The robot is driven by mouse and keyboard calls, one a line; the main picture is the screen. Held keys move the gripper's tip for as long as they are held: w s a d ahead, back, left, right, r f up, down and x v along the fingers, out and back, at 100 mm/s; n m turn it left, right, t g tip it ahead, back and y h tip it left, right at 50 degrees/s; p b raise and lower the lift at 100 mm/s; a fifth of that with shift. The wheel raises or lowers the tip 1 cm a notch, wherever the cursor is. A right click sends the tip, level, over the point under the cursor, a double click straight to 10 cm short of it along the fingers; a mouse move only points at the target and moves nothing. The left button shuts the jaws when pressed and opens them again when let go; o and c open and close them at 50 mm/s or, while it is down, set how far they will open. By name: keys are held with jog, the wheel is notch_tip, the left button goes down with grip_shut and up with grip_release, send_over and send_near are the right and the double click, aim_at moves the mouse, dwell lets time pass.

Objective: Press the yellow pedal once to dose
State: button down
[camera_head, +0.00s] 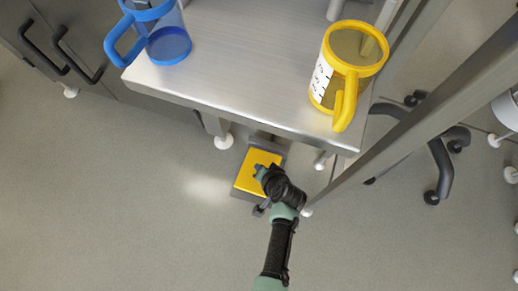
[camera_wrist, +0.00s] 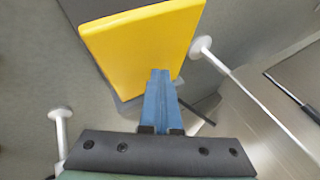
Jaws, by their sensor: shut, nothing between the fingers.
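The yellow pedal (camera_head: 252,174) lies low near the floor in a dark frame, under the front edge of the metal table. It fills the upper middle of the wrist view (camera_wrist: 142,42). My gripper (camera_head: 259,170) is at the pedal's right side in the head view. Its blue fingers (camera_wrist: 160,88) are shut together and empty. In the wrist view the fingertips overlap the pedal's near edge. I cannot tell whether they touch it or whether the pedal is pressed down.
A metal table (camera_head: 240,95) stands above the pedal. It holds a blue jug (camera_head: 168,42) at left and a yellow jug (camera_head: 345,75) at right. A slanted metal post (camera_head: 400,130) is right of my arm. A chair base (camera_head: 440,165) stands further right. Floor at left is clear.

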jog(key=shift+s+a+f+b, duration=0.15)
jog(key=shift+s+f+b, duration=0.2)
jog(key=shift+f, duration=0.4)
jog(key=shift+s+a+f+b, duration=0.1)
jog(key=shift+s+f+b, duration=0.25)
jog(key=shift+f, duration=0.35)
dwell(0.7)
jog(key=shift+w+r, duration=0.1)
jog(key=shift+w, duration=0.05)
jog(key=shift+w+d+r+p, duration=0.1)
jog(key=shift+w+r+p, duration=0.05)
jog(key=shift+r+p, duration=0.6)
jog(key=shift+w+r+p, duration=0.1)
jog(key=shift+r+p, duration=0.6)
jog(key=shift+r, duration=0.05)
jog(key=shift+w+d+r, duration=0.1)
jog(key=shift+w+r, duration=0.1)
jog(key=shift+r, duration=0.2)
jog(key=shift+w+p, duration=0.1)
jog(key=shift+p, duration=0.2)
jog(key=shift+w+d+r+p, duration=0.1)
jog(key=shift+w+r+p, duration=0.1)
jog(key=shift+r+p, duration=0.6)
jog(key=shift+w+d+r+p, duration=0.1)
jog(key=shift+w+r+p, duration=0.1)
jog(key=shift+r+p, duration=0.55)
jog(key=shift+w+d+r+p, duration=0.1)
jog(key=shift+w+r+p, duration=0.1)
jog(key=shift+r+p, duration=0.6)
jog(key=shift+r, duration=0.15)
